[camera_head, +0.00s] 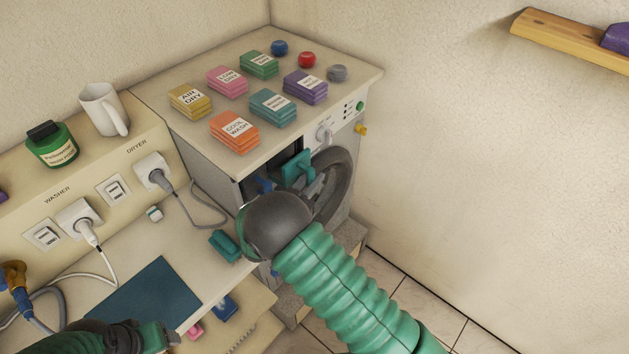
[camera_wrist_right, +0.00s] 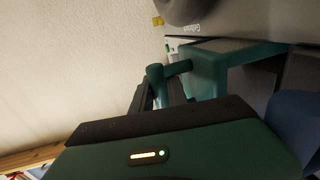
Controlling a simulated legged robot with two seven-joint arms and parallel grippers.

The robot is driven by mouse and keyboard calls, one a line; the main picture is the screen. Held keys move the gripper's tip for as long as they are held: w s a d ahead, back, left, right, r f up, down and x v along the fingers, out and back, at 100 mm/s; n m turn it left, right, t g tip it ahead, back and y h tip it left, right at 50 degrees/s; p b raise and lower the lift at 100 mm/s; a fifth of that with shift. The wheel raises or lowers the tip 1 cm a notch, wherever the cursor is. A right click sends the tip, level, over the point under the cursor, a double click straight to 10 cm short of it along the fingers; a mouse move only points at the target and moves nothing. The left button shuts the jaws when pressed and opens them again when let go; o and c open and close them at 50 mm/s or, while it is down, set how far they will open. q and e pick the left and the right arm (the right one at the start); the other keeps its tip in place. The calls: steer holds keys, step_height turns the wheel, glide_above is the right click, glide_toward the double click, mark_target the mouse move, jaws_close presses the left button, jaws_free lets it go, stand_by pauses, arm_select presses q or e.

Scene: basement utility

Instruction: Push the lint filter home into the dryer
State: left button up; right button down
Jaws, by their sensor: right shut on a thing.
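The dryer (camera_head: 239,170) stands against the back wall, its round door (camera_head: 334,185) at the front right. The teal lint filter (camera_head: 298,169) is at the dark opening in the dryer's upper front; its frame (camera_wrist_right: 207,72) shows close up in the right wrist view. My right gripper (camera_wrist_right: 168,92) is shut on the filter's handle. How deep the filter sits is unclear.
Several labelled card stacks (camera_head: 234,131) and coloured knobs (camera_head: 306,60) sit on the dryer top. A ledge with plugs, a mug (camera_head: 103,109) and a green jar (camera_head: 52,145) runs left. Floor at right is clear.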

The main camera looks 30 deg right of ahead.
steer(key=s+d+p, duration=0.2)
steer(key=s+d, duration=0.1)
steer(key=s, duration=0.5)
steer(key=shift+s+d+p, duration=0.25)
steer(key=shift+p, duration=0.15)
stand_by(0.6)
stand_by(0.4)
steer(key=shift+r, duration=0.2)
steer(key=shift+w, duration=0.1)
stand_by(0.4)
steer(key=shift+w+a+f+b, duration=0.1)
steer(key=shift+w+a+b, duration=0.45)
steer(key=shift+w, duration=0.85)
steer(key=shift+w+a+r+b, duration=0.1)
steer(key=shift+w+a+b, duration=0.4)
steer(key=shift+w, duration=0.9)
steer(key=shift+w+a+f+b, duration=0.1)
steer(key=shift+w+a+b, duration=0.45)
steer(key=shift+w, duration=0.85)
steer(key=c, duration=1.2)
jaws_free()
steer(key=shift+a, duration=0.2)
